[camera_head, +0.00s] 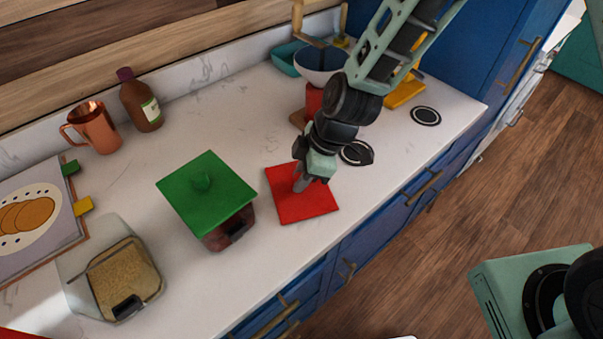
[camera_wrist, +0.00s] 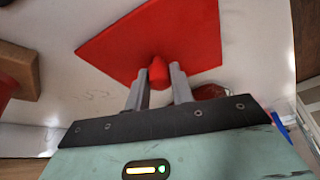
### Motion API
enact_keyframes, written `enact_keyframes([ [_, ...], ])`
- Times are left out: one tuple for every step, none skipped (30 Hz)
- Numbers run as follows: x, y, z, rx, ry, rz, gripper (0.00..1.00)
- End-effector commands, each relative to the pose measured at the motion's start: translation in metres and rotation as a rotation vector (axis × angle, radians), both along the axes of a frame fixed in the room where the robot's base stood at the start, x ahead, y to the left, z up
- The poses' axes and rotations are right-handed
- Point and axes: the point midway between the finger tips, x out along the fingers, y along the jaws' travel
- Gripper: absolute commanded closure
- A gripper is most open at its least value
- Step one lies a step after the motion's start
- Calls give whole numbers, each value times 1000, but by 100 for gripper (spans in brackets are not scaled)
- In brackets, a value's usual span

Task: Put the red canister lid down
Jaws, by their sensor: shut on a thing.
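The red canister lid (camera_head: 312,207) is a flat red square with a knob. In the head view it is at or just above the white counter, right of the green-lidded canister; I cannot tell whether it touches the counter. In the wrist view the lid (camera_wrist: 165,40) spreads out beyond the fingers. My gripper (camera_head: 300,184) is shut on the lid's red knob (camera_wrist: 158,71), with one finger on each side, as the wrist view shows (camera_wrist: 160,80).
A canister with a green lid (camera_head: 203,190) stands left of the red lid. An open glass canister (camera_head: 122,277) with grainy contents stands front left. A copper mug (camera_head: 95,128) and a brown bottle (camera_head: 140,105) stand at the back. Round black-rimmed discs (camera_head: 426,116) lie right.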

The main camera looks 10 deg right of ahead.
Motion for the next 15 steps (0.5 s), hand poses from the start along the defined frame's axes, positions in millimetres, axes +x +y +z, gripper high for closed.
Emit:
enact_keyframes([
  [0, 0, -1, 0, 0, 0, 99],
  [0, 0, -2, 0, 0, 0, 99],
  [0, 0, -3, 0, 0, 1, 99],
  [0, 0, -4, 0, 0, 1, 99],
  [0, 0, -3, 0, 0, 1, 71],
  [0, 0, -3, 0, 0, 1, 60],
  [0, 0, -3, 0, 0, 1, 55],
  [0, 0, -3, 0, 0, 1, 55],
  [0, 0, -3, 0, 0, 1, 55],
  [0, 0, -2, 0, 0, 1, 55],
  [0, 0, -2, 0, 0, 1, 55],
  [0, 0, -2, 0, 0, 1, 55],
  [0, 0, -2, 0, 0, 1, 55],
  [0, 0, -2, 0, 0, 1, 55],
  [0, 0, -2, 0, 0, 0, 55],
])
